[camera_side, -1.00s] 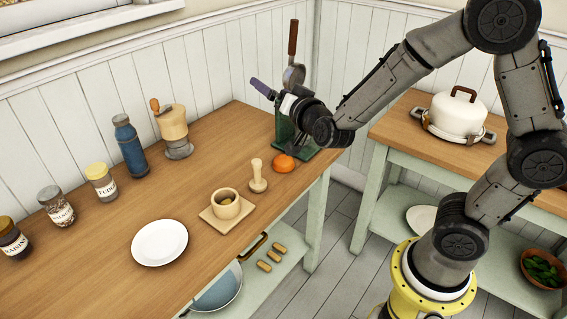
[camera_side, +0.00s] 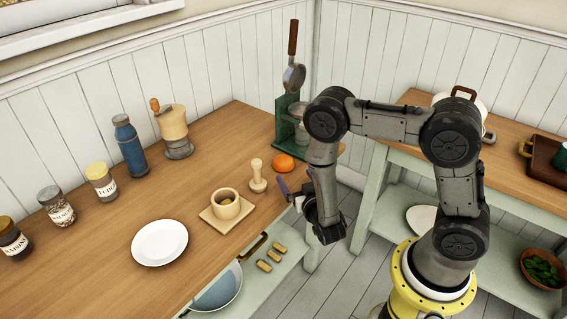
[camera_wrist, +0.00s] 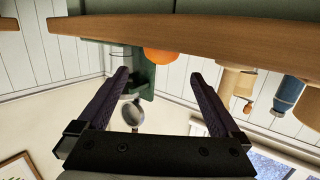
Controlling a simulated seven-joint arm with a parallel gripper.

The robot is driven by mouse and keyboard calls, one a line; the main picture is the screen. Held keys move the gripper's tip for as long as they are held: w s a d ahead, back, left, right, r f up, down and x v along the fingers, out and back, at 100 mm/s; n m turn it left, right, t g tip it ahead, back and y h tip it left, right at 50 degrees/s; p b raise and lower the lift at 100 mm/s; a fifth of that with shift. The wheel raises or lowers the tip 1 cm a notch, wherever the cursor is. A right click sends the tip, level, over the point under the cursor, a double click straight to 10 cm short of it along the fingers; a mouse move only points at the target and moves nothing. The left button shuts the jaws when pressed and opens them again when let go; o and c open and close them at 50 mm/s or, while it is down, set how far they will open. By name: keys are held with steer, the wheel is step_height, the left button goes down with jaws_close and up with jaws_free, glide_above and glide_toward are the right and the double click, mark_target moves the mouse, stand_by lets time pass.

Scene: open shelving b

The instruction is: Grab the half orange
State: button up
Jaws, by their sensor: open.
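The half orange (camera_side: 284,164) rests on the wooden counter near its right edge, at the foot of the green lever press (camera_side: 284,130). Only its rounded skin shows, so I cannot see a cut face. In the wrist view, which is upside down, the orange (camera_wrist: 160,56) shows beyond and between my fingertips. My gripper (camera_side: 282,185) is at the counter's right edge, just below the orange in the side picture. In the wrist view my gripper (camera_wrist: 159,75) is open with nothing between its fingers.
A wooden pestle (camera_side: 258,176) and a cup (camera_side: 226,201) on a square board stand left of the orange. A white plate (camera_side: 160,242), jars, a blue bottle (camera_side: 130,146) and a grinder (camera_side: 174,130) are farther left. The counter edge (camera_wrist: 210,35) crosses the wrist view.

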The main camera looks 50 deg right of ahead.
mark_target(286, 164)
steer(key=x, duration=0.8)
steer(key=shift+w+r, duration=0.1)
steer(key=shift+w, duration=0.2)
steer(key=c, duration=1.2)
steer(key=shift+c, duration=0.2)
steer(key=shift+r, duration=0.1)
